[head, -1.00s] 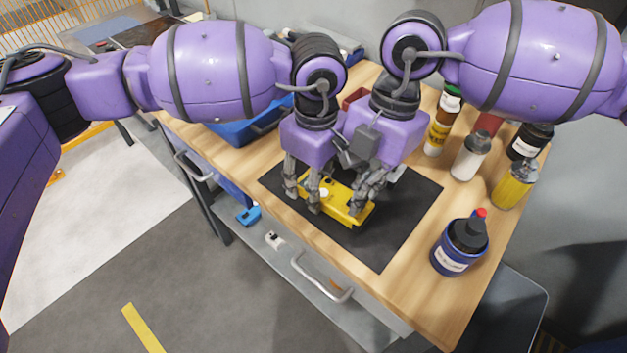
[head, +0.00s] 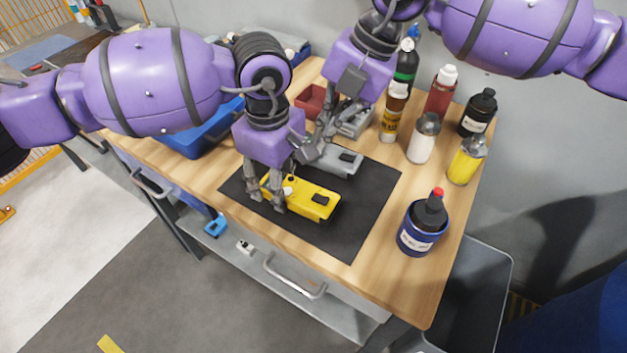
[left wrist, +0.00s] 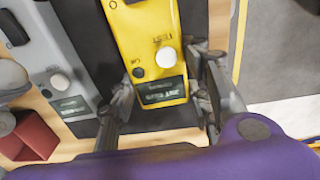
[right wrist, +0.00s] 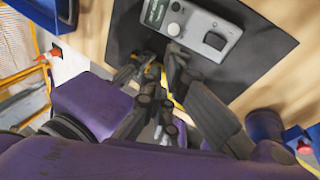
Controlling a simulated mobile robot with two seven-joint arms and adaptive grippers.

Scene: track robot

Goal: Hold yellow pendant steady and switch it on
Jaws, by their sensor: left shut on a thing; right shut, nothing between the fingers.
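The yellow pendant (head: 316,205) lies on the black mat (head: 355,230). My left gripper (head: 266,197) is shut on its left end. In the left wrist view my left gripper's fingers (left wrist: 163,98) flank the yellow pendant (left wrist: 145,30) at its display end. Its white knob (left wrist: 166,57), small dark button and dark green display with pale text show there. My right gripper (head: 315,150) is shut and empty, behind the yellow pendant near a grey pendant (head: 345,160). In the right wrist view my right gripper's fingers (right wrist: 165,70) are close together, with the grey pendant (right wrist: 205,30) beyond them.
Several bottles and cans, including a yellow can (head: 464,163) and a blue container (head: 421,230), stand on the right of the wooden bench (head: 385,285). A blue bin (head: 195,140) and a red bin (head: 312,100) sit behind. The front right of the mat is clear.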

